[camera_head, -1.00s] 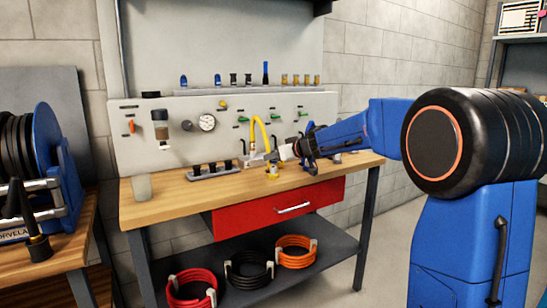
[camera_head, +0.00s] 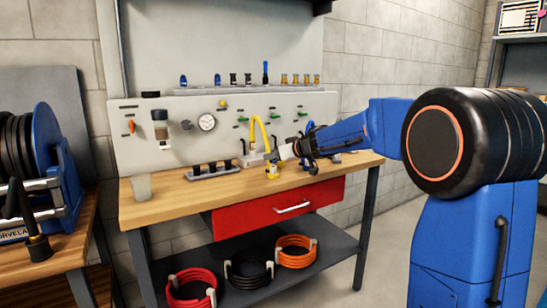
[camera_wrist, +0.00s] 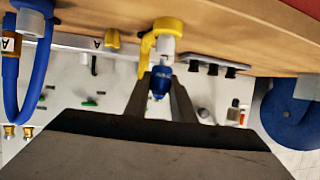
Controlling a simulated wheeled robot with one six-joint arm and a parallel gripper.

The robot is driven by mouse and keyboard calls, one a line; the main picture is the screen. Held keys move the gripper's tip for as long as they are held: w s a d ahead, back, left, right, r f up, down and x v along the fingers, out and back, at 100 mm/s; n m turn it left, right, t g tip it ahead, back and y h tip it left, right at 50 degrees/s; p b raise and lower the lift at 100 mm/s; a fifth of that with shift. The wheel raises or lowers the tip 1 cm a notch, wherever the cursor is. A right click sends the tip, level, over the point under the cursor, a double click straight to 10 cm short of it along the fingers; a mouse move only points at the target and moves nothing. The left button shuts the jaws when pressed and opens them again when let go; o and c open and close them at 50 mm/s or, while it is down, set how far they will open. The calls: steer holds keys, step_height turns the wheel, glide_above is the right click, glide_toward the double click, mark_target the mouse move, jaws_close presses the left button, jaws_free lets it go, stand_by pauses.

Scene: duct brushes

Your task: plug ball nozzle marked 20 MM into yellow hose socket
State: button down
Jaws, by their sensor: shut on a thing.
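My gripper (camera_wrist: 161,88) is shut on a blue nozzle (camera_wrist: 160,80), held between its two fingertips. No 20 MM marking can be read on it. In the wrist view, a yellow ring-like fitting (camera_wrist: 160,27) with a pale grey cylinder (camera_wrist: 166,45) in it lies just beyond the nozzle's tip. I cannot tell whether the nozzle and cylinder touch. The yellow hose (camera_head: 258,122) arches down beside it in the head view. There my gripper (camera_head: 287,152) hovers low over the bench, near a small yellow part (camera_head: 272,171); the nozzle is too small to make out.
A dark rack with several black sockets (camera_head: 211,171) stands on the wooden bench (camera_head: 165,205) left of my gripper. A blue hose (camera_wrist: 35,85) hangs to one side in the wrist view. A cup (camera_head: 140,187) stands at the bench's left end. The bench front is clear.

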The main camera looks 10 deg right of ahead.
steer(key=shift+f, duration=0.65)
stand_by(0.4)
steer(key=c, duration=1.4)
jaws_free()
steer(key=shift+c, duration=0.2)
steer(key=s+d+r+m+t+h, duration=0.25)
steer(key=s+d+r, duration=0.35)
steer(key=s, duration=0.4)
steer(key=s+d+r+m+t+h, duration=0.1)
steer(key=s+d+r+h, duration=0.2)
steer(key=s+d+r, duration=0.5)
steer(key=s+d+f+m+g+h, duration=0.25)
steer(key=s+f+m+h, duration=0.2)
steer(key=s+f, duration=0.7)
steer(key=s+a+f+n+g+y, duration=0.1)
steer(key=s+a+f+g, duration=0.3)
steer(key=s+f, duration=0.6)
steer(key=s+a+f+n+g+y, duration=0.1)
steer(key=s+a+f+g, duration=0.3)
steer(key=s+f, duration=0.6)
steer(key=s+a+y, duration=0.1)
steer(key=s, duration=0.6)
steer(key=shift+a+n+y, duration=0.3)
steer(key=shift+a+y, duration=0.05)
steer(key=shift+y, duration=0.05)
